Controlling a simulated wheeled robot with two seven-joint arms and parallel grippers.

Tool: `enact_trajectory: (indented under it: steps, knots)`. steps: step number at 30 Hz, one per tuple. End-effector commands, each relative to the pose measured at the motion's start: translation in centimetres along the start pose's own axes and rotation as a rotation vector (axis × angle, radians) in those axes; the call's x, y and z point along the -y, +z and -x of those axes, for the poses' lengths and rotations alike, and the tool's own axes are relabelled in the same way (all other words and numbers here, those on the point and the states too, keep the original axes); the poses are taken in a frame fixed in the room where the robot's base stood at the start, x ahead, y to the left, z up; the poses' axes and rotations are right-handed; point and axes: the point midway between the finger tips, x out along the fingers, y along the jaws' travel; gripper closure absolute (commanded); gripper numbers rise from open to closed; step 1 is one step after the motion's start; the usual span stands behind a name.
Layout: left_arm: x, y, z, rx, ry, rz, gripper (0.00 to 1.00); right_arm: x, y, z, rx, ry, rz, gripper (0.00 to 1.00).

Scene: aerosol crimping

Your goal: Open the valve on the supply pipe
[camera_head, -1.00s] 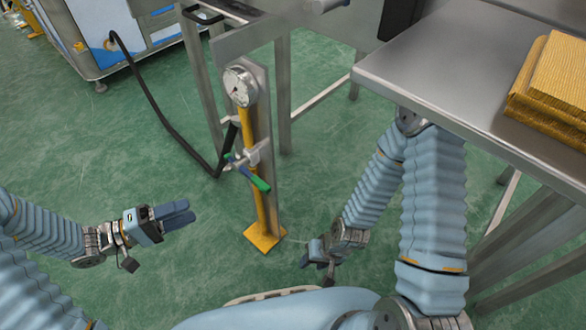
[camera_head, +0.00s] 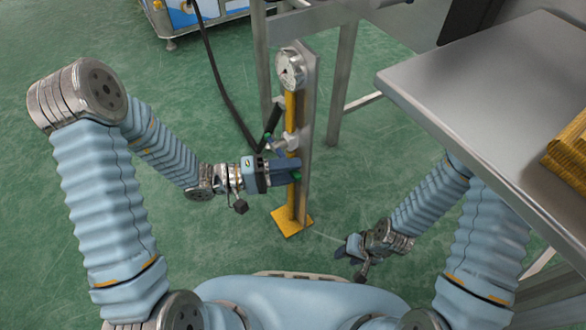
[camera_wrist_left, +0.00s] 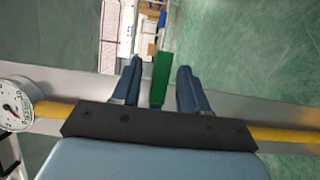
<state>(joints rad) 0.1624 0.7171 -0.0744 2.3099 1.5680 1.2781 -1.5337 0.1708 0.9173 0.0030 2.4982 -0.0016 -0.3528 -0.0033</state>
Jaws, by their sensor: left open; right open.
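The yellow supply pipe (camera_head: 291,110) runs up a grey metal post to a round gauge (camera_head: 291,69). The valve body (camera_head: 287,142) sits midway up the pipe. My left gripper (camera_head: 296,170) is at the valve and hides most of its green handle (camera_head: 297,176). In the left wrist view the green handle (camera_wrist_left: 160,78) stands between the two open blue fingers (camera_wrist_left: 158,88), with gaps on both sides. The gauge also shows there at the left edge (camera_wrist_left: 15,117). My right gripper (camera_head: 347,247) is open and empty, low to the right of the post.
A steel table (camera_head: 480,80) with a yellow stack (camera_head: 570,150) on it stands at the right. A black hose (camera_head: 215,75) hangs left of the post. A yellow base plate (camera_head: 292,221) is on the green floor, which is clear around it.

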Motion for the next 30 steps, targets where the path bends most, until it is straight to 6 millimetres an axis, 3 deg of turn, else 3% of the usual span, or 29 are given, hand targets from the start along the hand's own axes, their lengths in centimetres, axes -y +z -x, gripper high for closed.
enact_trajectory:
  steps: [11, 12, 20, 30]
  knots:
    - [0.00, 0.02, -0.99, 0.000, 0.000, -0.001, 0.56, 0.00, -0.01, 0.01, 0.000, 0.000, 0.000, 0.57]
    - [0.00, 0.02, -0.99, 0.000, 0.000, 0.000, 0.58, 0.00, -0.01, 0.01, 0.000, 0.000, 0.000, 0.57]
    - [0.00, 0.02, -0.96, 0.000, 0.000, 0.000, 0.98, -0.01, -0.01, 0.01, 0.000, 0.000, 0.000, 0.57]
    - [-0.02, 0.02, -0.94, 0.000, 0.001, 0.003, 1.00, -0.01, -0.01, -0.01, 0.000, 0.000, 0.000, 0.57]
